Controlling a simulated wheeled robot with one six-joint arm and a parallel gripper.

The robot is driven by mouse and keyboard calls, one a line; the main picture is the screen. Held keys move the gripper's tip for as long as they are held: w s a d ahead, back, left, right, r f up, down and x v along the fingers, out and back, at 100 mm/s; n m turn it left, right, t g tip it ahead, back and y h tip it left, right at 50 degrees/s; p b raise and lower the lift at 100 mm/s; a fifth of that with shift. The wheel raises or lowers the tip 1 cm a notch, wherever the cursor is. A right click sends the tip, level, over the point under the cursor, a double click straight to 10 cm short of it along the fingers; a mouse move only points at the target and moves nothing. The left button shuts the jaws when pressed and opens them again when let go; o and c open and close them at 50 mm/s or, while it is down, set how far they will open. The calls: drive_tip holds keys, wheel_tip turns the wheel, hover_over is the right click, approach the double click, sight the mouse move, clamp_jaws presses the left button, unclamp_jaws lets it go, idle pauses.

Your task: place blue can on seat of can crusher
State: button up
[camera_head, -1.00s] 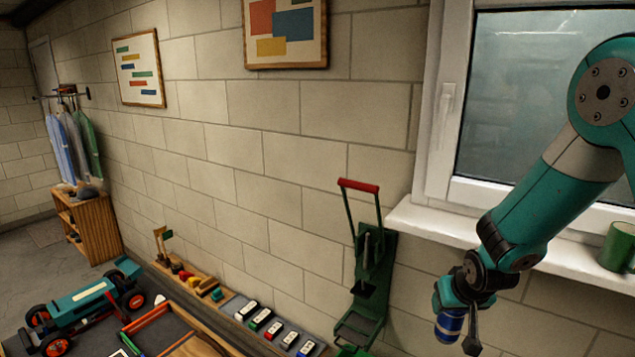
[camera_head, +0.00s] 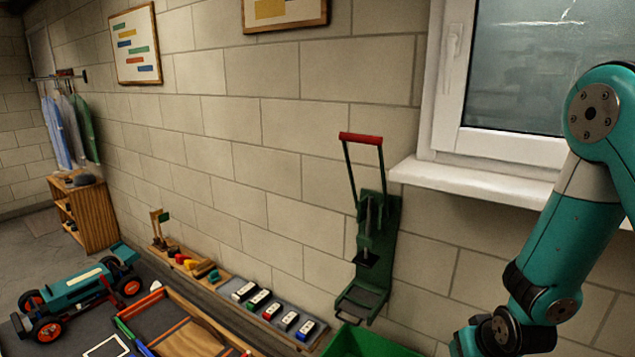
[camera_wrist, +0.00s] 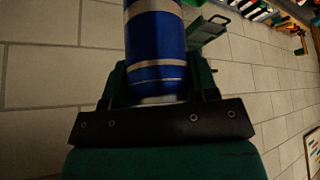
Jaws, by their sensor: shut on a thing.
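The blue can (camera_wrist: 156,45), with silver bands, is held in my gripper (camera_wrist: 158,85) in the wrist view, one finger on each side of it. The can's far end is cut off by the picture's top edge. In the head view the gripper's fingers and the can are out of frame; only my arm shows at the right. The green can crusher (camera_head: 377,225) is fixed to the wall, with its red handle (camera_head: 361,138) raised. Its seat (camera_head: 362,301) is at the lower end and looks empty. The crusher also shows beyond the can in the wrist view (camera_wrist: 207,34).
A green bin (camera_head: 372,343) stands below the crusher. The window sill (camera_head: 470,181) juts out to its right. The wall around the crusher is clear.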

wheel_tip(320, 180, down, 3)
drive_tip(key=shift+r+b, duration=0.1)
drive_tip(key=shift+b, duration=0.65)
drive_tip(key=s+f, duration=0.4)
drive_tip(key=f, duration=0.1)
drive_tip(key=shift+f, duration=0.1)
